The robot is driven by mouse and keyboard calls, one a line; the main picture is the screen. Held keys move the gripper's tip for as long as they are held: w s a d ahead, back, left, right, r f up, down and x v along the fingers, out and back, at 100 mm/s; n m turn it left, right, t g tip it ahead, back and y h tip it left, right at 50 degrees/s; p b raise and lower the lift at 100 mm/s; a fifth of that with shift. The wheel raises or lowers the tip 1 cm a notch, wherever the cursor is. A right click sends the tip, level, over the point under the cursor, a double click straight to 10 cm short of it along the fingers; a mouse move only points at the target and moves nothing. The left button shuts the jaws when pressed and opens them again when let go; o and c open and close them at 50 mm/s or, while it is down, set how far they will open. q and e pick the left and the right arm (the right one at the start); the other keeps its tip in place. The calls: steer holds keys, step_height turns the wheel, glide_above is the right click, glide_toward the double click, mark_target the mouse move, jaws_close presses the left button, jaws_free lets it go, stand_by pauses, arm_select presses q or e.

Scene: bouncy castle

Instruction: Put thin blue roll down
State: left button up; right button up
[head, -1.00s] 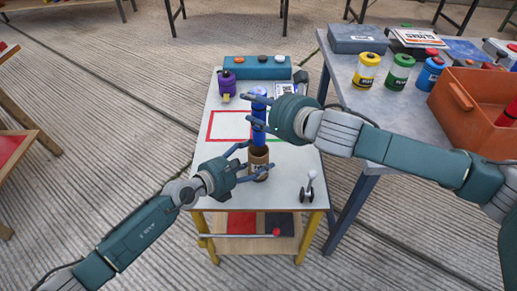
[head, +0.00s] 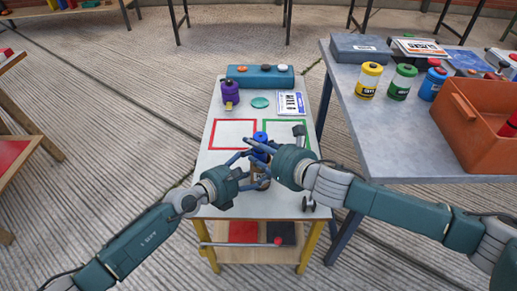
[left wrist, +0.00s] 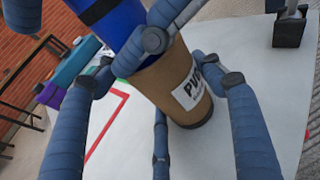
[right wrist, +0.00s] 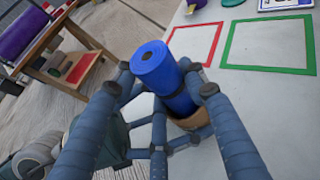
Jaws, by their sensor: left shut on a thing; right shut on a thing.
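The thin blue roll (head: 260,138) stands near upright over the small white table, its lower end in the mouth of a brown cardboard cup (left wrist: 185,80) with a white label. In the right wrist view the roll (right wrist: 153,64) shows its round top and the cup (right wrist: 197,119) below it. My right gripper (head: 264,156) is shut around the roll, just above the cup. My left gripper (head: 248,172) is shut around the cup, low over the front of the table. The fingers mostly hide the cup in the head view. How deep the roll sits cannot be seen.
The white tabletop (head: 212,166) has a red outline (head: 212,134) and a green outline (head: 305,124) behind my grippers. A grey table with an orange crate (head: 488,122) is at right.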

steer(key=shift+f, duration=0.2)
arm_select(q)
steer(key=shift+s+d, duration=0.1)
steer(key=shift+d, duration=0.05)
arm_select(e)
steer(key=shift+s+d+f, duration=0.1)
steer(key=shift+d+f, duration=0.1)
steer(key=shift+f, duration=0.5)
arm_select(q)
steer(key=shift+r, duration=0.1)
arm_select(e)
steer(key=o, duration=1)
steer(key=shift+f, duration=0.15)
steer(key=shift+o, duration=0.2)
arm_select(q)
steer(key=shift+a, duration=0.2)
arm_select(e)
steer(key=shift+r, duration=0.3)
arm_select(q)
steer(key=shift+d, duration=0.1)
arm_select(e)
steer(key=r+v, duration=0.1)
steer(key=v, duration=1.1)
steer(key=shift+a+r, duration=0.2)
steer(key=shift+a, duration=0.05)
